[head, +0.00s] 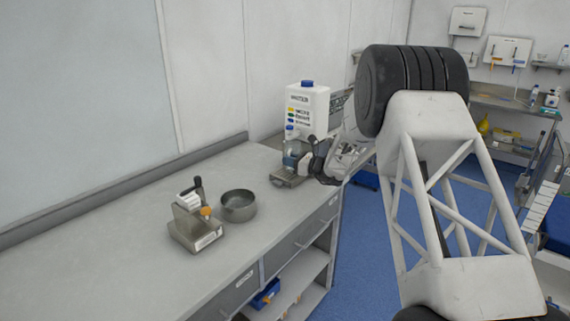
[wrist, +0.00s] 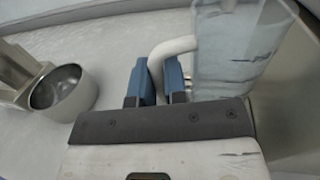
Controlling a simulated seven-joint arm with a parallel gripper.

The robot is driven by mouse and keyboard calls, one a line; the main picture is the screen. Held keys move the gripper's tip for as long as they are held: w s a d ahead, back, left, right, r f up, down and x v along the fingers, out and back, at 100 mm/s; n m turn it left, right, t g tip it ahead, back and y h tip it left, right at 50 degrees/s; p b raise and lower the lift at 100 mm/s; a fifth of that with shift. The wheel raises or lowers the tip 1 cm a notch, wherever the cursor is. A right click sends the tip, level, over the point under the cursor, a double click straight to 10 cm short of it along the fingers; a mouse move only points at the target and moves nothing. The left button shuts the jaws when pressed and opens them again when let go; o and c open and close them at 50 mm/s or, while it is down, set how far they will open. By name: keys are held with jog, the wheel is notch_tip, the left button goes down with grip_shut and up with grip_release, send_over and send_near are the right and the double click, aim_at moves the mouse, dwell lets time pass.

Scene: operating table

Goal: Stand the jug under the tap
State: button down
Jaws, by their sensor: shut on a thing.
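A clear, bluish jug (head: 291,158) is at the white dispenser (head: 306,108), low in front of it and above its metal base (head: 288,180). In the wrist view the jug (wrist: 235,50) is at upper right, with its pale handle (wrist: 172,46) toward my gripper. My gripper (wrist: 157,80) is shut on the handle, a blue-padded finger on each side. The gripper also shows in the head view (head: 311,164), right of the jug. The tap is small and hard to make out at the dispenser's lower front. I cannot tell whether the jug touches the base.
A metal bowl (head: 238,207) stands on the grey counter (head: 130,255), left of the jug. A small metal device with an orange knob (head: 195,222) stands beside the bowl. The counter's left part is clear. Its front edge runs close below the dispenser.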

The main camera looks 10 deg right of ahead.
jog(key=shift+w+a, duration=0.45)
jog(key=shift+a, duration=0.15)
jog(key=shift+w+a+f, duration=0.1)
jog(key=shift+a+f, duration=0.05)
jog(key=shift+f, duration=0.65)
jog(key=shift+f, duration=0.15)
jog(key=c, duration=1.1)
grip_release()
jog(key=shift+c, duration=0.2)
jog(key=shift+v, duration=0.9)
jog(key=v, duration=1)
